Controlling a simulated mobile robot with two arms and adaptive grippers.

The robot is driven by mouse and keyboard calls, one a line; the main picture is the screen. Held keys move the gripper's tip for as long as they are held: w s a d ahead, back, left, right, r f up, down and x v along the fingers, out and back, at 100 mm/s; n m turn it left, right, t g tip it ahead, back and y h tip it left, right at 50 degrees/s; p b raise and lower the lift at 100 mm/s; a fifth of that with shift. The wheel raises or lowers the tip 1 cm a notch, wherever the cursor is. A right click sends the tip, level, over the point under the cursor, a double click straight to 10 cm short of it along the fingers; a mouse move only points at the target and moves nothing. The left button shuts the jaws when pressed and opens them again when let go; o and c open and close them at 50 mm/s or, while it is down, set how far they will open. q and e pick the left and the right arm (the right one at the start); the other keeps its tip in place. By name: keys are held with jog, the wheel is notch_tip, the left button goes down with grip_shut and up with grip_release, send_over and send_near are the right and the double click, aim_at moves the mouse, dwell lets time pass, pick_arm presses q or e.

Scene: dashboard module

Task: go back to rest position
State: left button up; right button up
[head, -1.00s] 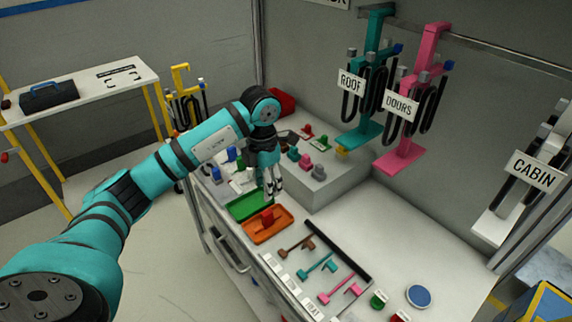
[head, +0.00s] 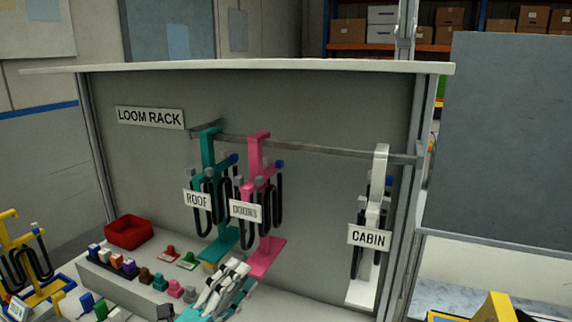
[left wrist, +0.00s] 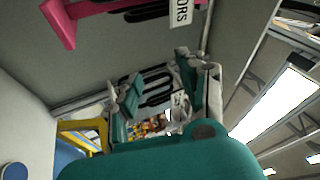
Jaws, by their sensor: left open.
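My left gripper (head: 234,280) is at the bottom middle of the head view, with grey and teal fingers pointing up and to the right. It is open, and I see nothing held in it. Its fingers also show in the left wrist view (left wrist: 157,92), spread apart. In the head view it is in front of the base of the pink DOORS stand (head: 265,258) and the teal ROOF stand (head: 218,246). I cannot tell the exact gap to them. My right gripper is in neither view.
The loom rack panel (head: 320,120) stands behind, with the white CABIN stand (head: 364,290) at its right. A red bin (head: 129,232) and several small coloured connectors are on the left of the bench. A yellow stand (head: 40,292) is at the far left.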

pick_arm(q)
jog(key=a+f+n+t+y, duration=0.2)
jog(key=a+f+n+y, duration=0.6)
jog(key=n+y, duration=0.5)
jog(key=s+a+f+n+g+y, duration=0.1)
jog(key=s+a+f+n+g, duration=0.1)
jog(key=s+f+g, duration=0.1)
jog(key=s+a+f+n+g+y, duration=0.1)
jog(key=s+a+f+n+g, duration=0.1)
jog(key=s+f, duration=0.3)
jog(key=s+a+f+n+g+y, duration=0.1)
jog(key=s+a+f+n+g, duration=0.1)
jog(key=s+f+n+g, duration=0.2)
jog(key=shift+s+a+f+g, duration=0.1)
jog(key=shift+f+g, duration=0.05)
jog(key=shift+f, duration=0.8)
jog(key=shift+s+a+f+g, duration=0.1)
jog(key=shift+f+g, duration=0.05)
jog(key=shift+f, duration=0.75)
jog(key=s+d+f+n+g+h, duration=0.2)
jog(key=s+f+g, duration=0.45)
jog(key=s, duration=0.65)
notch_tip(320, 180, down, 27)
jog(key=s, duration=0.3)
jog(key=s+a+f+g, duration=0.2)
jog(key=s+f, duration=1.2)
jog(key=s, duration=0.1)
jog(key=shift+s+a+f+m, duration=0.2)
jog(key=shift+a+f+m, duration=0.1)
jog(key=shift+a, duration=0.1)
